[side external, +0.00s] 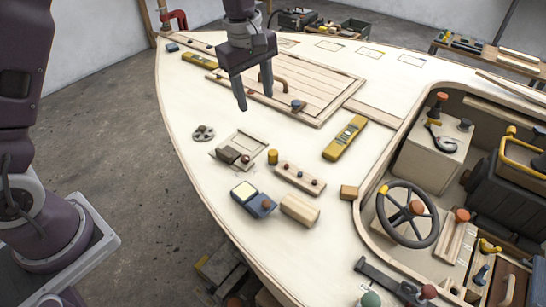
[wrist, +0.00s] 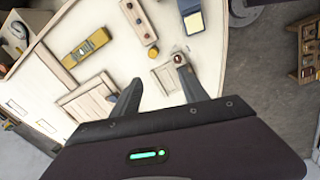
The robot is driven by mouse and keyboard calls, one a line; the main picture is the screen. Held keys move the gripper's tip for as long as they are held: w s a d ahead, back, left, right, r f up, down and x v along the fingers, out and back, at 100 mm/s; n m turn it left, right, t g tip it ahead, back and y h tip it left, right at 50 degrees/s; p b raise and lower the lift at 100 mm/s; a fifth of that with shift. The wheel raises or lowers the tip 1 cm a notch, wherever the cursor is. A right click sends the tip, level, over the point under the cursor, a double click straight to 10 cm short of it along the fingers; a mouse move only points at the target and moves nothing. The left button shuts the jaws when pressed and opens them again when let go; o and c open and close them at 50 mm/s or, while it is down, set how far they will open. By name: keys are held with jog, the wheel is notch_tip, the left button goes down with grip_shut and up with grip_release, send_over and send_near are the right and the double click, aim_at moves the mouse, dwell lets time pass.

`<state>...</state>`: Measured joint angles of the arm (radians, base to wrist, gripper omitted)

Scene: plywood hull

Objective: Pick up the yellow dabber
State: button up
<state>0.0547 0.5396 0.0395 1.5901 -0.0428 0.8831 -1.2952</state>
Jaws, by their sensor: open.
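The yellow dabber looks to be the small upright yellow cylinder (side external: 272,157) on the pale deck, between a small tray and a wooden strip with knobs. In the wrist view it shows as a small yellow round thing (wrist: 153,52), just beyond the fingertips. My gripper (side external: 256,98) is above the deck, over the near part of the slatted hatch, pointing down. It is open and empty, and apart from the dabber. In the wrist view my gripper's two fingers (wrist: 160,75) are spread, with bare deck and part of the tray between them.
Near the dabber are the small tray (side external: 241,143), the knobbed strip (side external: 300,179), a blue-yellow device (side external: 253,199) and a wooden block (side external: 300,210). A yellow level (side external: 345,138) lies to the right. A steering wheel (side external: 408,214) stands in the cockpit. Bare deck surrounds these.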

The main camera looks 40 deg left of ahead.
aim_at(272, 152)
jog(key=w+f+n, duration=0.1)
jog(key=f, duration=0.3)
jog(key=w+f+n+g, duration=0.1)
jog(key=w+f+n, duration=0.1)
jog(key=f, duration=0.3)
jog(key=w+f+n, duration=0.1)
jog(key=w+f, duration=0.1)
jog(key=f, duration=0.2)
jog(key=shift+d+f+n, duration=0.25)
jog(key=shift+d+n, duration=0.15)
notch_tip(272, 152, down, 8)
jog(key=shift+s+d+f, duration=0.1)
grip_shut()
